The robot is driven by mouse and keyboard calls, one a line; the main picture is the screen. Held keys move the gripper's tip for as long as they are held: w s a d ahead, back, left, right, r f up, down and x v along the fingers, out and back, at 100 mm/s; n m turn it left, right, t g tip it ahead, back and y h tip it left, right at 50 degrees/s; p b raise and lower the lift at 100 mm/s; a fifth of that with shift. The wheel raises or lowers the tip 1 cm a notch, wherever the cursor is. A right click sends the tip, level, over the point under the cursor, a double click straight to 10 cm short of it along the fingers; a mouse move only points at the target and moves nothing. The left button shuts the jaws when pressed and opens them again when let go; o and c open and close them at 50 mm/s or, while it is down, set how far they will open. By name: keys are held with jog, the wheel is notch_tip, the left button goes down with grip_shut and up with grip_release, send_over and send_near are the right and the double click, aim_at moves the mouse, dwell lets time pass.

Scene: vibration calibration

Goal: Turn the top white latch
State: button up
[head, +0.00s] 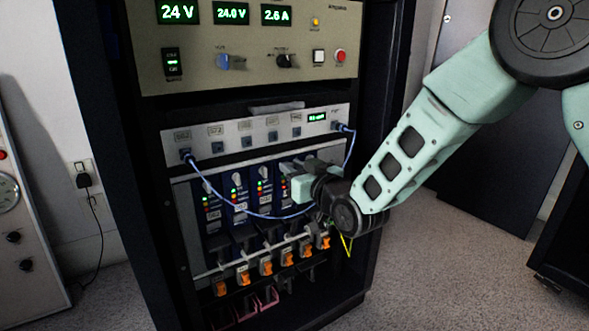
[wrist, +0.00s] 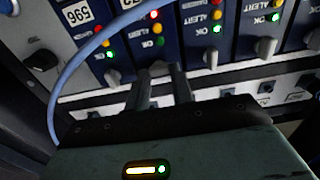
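My gripper (head: 299,178) is at the top of the rightmost blue module in the rack, just below the silver panel. Small white latches sit at the tops of the modules, one on the left module (head: 237,179) and one beside it (head: 263,173). In the wrist view, which is inverted, my two dark fingers (wrist: 163,82) stand a small gap apart at the end of a module with a lit red lamp. That module's latch is hidden by the fingers, so I cannot tell whether they touch it. Other pale latches (wrist: 211,58) show beside them.
A blue cable (head: 265,215) loops across the modules and passes close to my gripper, also in the wrist view (wrist: 62,85). Orange switches (head: 266,268) line the rack below. The silver panel (head: 258,132) is directly above. Open floor (head: 460,250) lies right.

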jog(key=shift+c, duration=0.7)
jog(key=shift+m, duration=0.3)
jog(key=m+p, duration=0.1)
jog(key=m, duration=0.1)
jog(key=shift+d+m, duration=0.1)
jog(key=shift+m, duration=0.2)
jog(key=m+p, duration=0.2)
jog(key=m, duration=0.3)
jog(key=shift+w+m, duration=0.1)
jog(key=shift+m, duration=0.2)
jog(key=m+p, duration=0.2)
jog(key=m, duration=0.2)
jog(key=shift+d, duration=0.1)
jog(key=m+p, duration=0.2)
jog(key=m, duration=0.3)
jog(key=shift+f, duration=0.2)
